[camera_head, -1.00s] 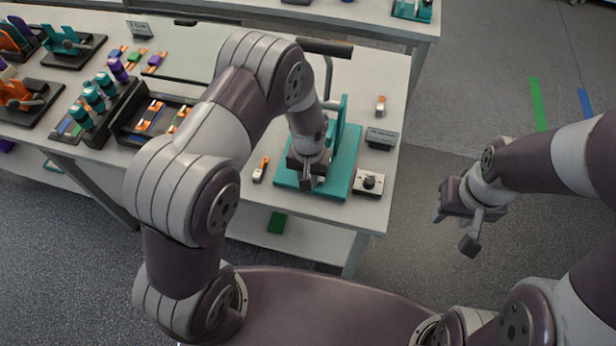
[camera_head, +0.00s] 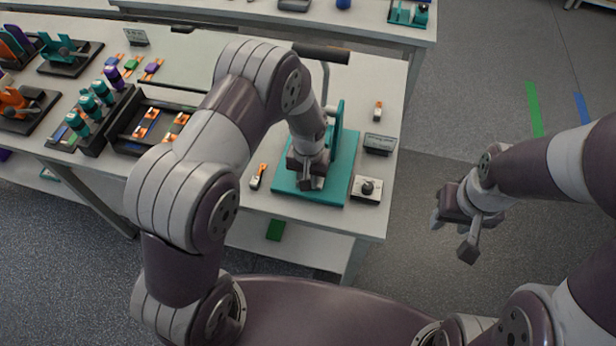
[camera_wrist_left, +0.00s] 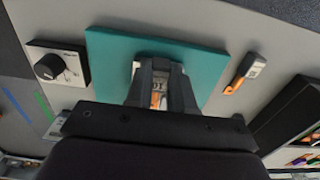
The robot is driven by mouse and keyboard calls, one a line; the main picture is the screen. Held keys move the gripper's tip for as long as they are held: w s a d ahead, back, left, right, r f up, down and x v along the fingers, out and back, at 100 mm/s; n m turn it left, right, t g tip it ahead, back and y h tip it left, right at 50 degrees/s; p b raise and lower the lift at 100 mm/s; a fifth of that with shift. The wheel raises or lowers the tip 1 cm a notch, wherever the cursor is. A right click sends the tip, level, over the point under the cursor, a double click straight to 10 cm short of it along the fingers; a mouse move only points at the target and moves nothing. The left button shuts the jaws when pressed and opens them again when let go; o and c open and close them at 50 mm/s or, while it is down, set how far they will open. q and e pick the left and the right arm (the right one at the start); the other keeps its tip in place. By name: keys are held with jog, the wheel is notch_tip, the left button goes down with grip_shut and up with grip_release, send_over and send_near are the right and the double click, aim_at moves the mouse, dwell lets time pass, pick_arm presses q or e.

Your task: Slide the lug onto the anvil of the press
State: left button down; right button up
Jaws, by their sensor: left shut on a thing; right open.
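The press has a teal base plate (camera_head: 335,186) and a teal upright (camera_head: 338,122). The base also shows in the left wrist view (camera_wrist_left: 205,65). My left gripper (camera_head: 308,182) is low over the front of the base. It is shut on a small silver and orange lug (camera_wrist_left: 157,98), which shows between the fingers in the left wrist view. The anvil is hidden behind the gripper, so I cannot tell whether the lug touches it. My right gripper (camera_head: 451,236) is open and empty, off the table to the right.
A loose orange and silver piece (camera_head: 258,177) lies left of the press; another (camera_head: 378,110) lies behind right. A dark tray (camera_head: 150,128) and bottle rack (camera_head: 104,125) are further left.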

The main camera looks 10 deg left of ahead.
pick_arm(q)
jog(key=shift+f, duration=0.15)
dwell(0.7)
jog(key=shift+c, duration=2.1)
grip_release()
jog(key=shift+r+p, duration=2)
jog(key=shift+r, duration=0.55)
jog(key=shift+s+f, duration=0.1)
jog(key=shift+s, duration=0.05)
